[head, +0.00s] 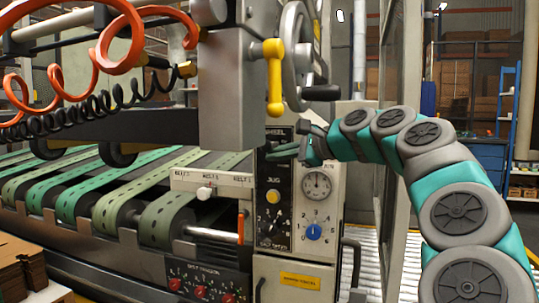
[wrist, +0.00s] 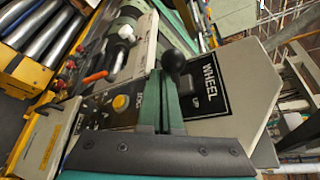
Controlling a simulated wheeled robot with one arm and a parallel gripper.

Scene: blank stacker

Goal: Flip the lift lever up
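My gripper (head: 272,154) is in front of the upper black panel of the machine's control column (head: 290,200), its fingers pointing left. In the wrist view, my teal fingers (wrist: 163,82) lie close together with only a thin dark line between them, and I see nothing held. A black ball knob (wrist: 173,62), perhaps the lift lever's end, shows right by the fingertips, near the "WHEEL" label. I cannot tell whether they touch. The knob's stem is hidden, and its tilt is unclear. In the head view the fingers cover that part of the panel.
A gauge (head: 316,185) and blue knob (head: 313,232) sit below. Green belts (head: 85,190) run to the left. A glass-panelled frame (head: 393,130) stands behind my arm.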

